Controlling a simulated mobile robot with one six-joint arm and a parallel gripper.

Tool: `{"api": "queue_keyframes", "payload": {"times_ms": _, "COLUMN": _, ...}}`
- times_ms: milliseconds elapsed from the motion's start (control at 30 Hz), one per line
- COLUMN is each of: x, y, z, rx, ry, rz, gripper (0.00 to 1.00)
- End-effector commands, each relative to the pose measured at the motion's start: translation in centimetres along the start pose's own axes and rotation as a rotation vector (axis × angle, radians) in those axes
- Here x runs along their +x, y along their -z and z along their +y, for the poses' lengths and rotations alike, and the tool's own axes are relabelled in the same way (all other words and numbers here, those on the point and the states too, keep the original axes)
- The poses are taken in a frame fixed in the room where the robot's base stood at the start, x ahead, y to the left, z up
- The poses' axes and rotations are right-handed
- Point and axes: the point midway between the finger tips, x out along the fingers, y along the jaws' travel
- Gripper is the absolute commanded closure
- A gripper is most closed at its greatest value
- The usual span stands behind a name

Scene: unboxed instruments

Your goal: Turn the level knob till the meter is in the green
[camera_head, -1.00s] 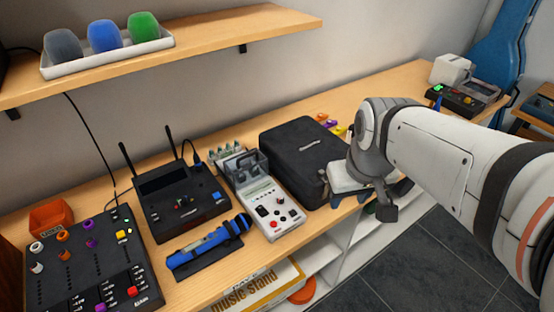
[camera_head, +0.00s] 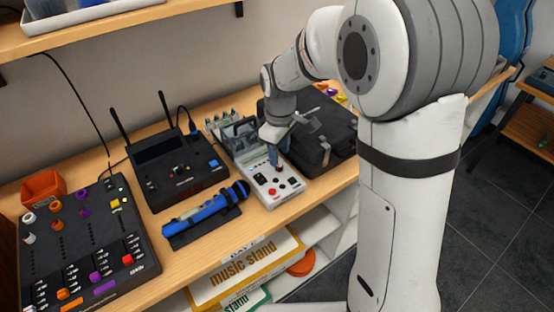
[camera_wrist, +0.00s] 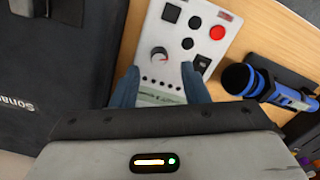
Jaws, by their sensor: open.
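A white instrument box (camera_head: 268,192) lies on the wooden bench in the head view, and its panel also shows in the wrist view (camera_wrist: 205,18). A round knob (camera_wrist: 160,55) with a pale pointer sits on that panel. My gripper (camera_wrist: 160,71) is open above the panel, its blue fingertips apart on either side of the knob's line, with the knob just beyond them. In the head view my gripper (camera_head: 274,158) points down over the box. No meter needle or green zone can be made out; part of the box is hidden by the gripper.
A black case (camera_head: 322,130) stands close on the right. Left are a black receiver with antennas (camera_head: 180,175) and a mixer (camera_head: 85,245). A shelf (camera_head: 115,22) overhangs the back left.

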Motion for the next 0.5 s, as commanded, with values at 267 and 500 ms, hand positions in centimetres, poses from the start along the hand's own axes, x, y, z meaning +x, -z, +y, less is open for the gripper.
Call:
{"api": "queue_keyframes", "payload": {"times_ms": 267, "x": 3.5, "y": -0.1, "z": -0.1, "rx": 0.001, "ry": 0.002, "rz": -0.002, "gripper": 0.59}}
{"api": "queue_keyframes", "payload": {"times_ms": 500, "x": 4.0, "y": 0.0, "z": -0.1, "rx": 0.001, "ry": 0.0, "rz": 0.001, "gripper": 0.59}}
